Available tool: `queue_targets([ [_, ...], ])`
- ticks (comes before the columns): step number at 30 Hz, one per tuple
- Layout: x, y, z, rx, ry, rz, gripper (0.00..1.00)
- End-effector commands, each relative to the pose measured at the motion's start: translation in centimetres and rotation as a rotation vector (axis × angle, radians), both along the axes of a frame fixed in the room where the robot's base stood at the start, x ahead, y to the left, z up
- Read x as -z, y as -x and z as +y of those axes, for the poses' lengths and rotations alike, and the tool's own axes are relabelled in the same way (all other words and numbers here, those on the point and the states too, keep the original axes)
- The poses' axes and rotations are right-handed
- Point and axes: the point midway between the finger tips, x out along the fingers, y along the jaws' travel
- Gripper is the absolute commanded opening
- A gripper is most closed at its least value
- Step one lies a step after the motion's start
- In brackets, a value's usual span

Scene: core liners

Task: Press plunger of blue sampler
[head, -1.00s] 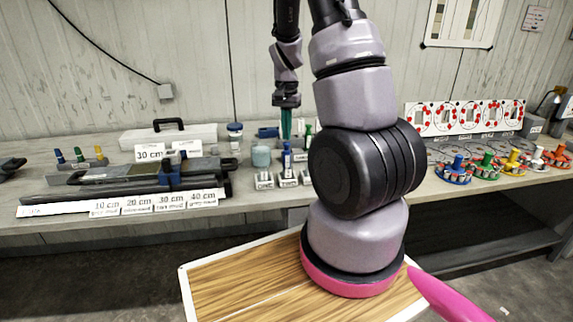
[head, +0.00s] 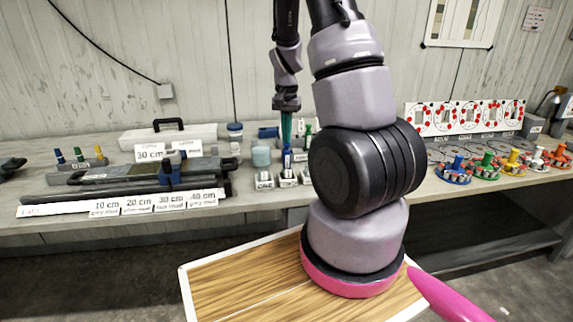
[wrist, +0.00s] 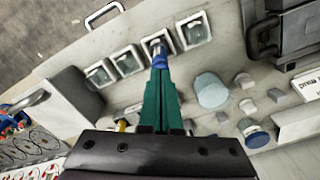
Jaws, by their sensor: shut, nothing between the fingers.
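The blue sampler (head: 287,158) stands upright among small labelled grey holders on the bench. My gripper (head: 286,138) points straight down over it with its green fingers closed together and empty. In the head view the fingertips are at the top of the blue sampler. In the wrist view the gripper (wrist: 160,75) has its tips over the blue top of the sampler (wrist: 159,61), and they partly hide it. I cannot tell whether the tips press on the plunger or only touch it.
A green-topped sampler (head: 308,132) stands close on the right. A pale teal-lidded jar (head: 261,157) stands on the left, beside long dark core trays (head: 130,175) with length labels. Square open holders (wrist: 194,30) line the bench front. Coloured carousels (head: 485,165) stand at right.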

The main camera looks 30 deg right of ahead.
Motion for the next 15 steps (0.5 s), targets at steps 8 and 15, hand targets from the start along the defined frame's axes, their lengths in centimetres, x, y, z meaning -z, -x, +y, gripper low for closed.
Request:
queue_targets([
  [8, 0.19, 0.04, 0.01, 0.0, 0.0, 0.001, 0.0],
  [15, 0.51, 0.06, 0.02, 0.0, -0.001, 0.002, 0.0],
])
